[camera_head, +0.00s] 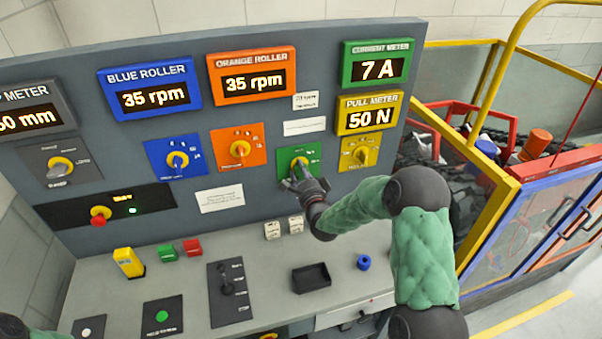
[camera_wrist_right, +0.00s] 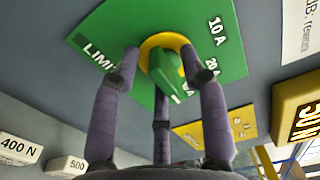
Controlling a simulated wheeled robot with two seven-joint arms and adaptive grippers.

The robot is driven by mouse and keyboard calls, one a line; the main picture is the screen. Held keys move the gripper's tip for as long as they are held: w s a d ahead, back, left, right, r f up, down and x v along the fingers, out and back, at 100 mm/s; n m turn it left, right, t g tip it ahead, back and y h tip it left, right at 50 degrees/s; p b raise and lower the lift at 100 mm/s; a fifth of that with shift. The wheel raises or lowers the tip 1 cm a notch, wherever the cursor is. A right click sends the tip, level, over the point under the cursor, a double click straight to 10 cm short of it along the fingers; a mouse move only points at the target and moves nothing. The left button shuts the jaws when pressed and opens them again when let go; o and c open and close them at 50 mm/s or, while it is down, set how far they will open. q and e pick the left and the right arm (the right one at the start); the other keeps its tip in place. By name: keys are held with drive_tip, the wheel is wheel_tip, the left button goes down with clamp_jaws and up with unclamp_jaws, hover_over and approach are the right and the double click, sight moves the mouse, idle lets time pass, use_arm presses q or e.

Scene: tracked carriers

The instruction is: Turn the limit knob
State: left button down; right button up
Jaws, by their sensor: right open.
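The limit knob (camera_wrist_right: 166,72) is green on a yellow ring, set in a green plate (camera_wrist_right: 223,45) lettered LIMIT, with 10 A and 20 A marks. My right gripper (camera_head: 301,181) is at this plate and partly hides the knob. In the right wrist view its dark fingers (camera_wrist_right: 165,78) are open and spread around the knob. I cannot tell whether they touch it. My left gripper is out of view.
Blue (camera_head: 178,157), orange (camera_head: 238,147) and yellow (camera_head: 360,152) knob plates flank the green one. The yellow pull meter (camera_head: 369,113) reads 50 N. A yellow-framed enclosure (camera_head: 483,200) stands right.

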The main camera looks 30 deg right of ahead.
clamp_jaws()
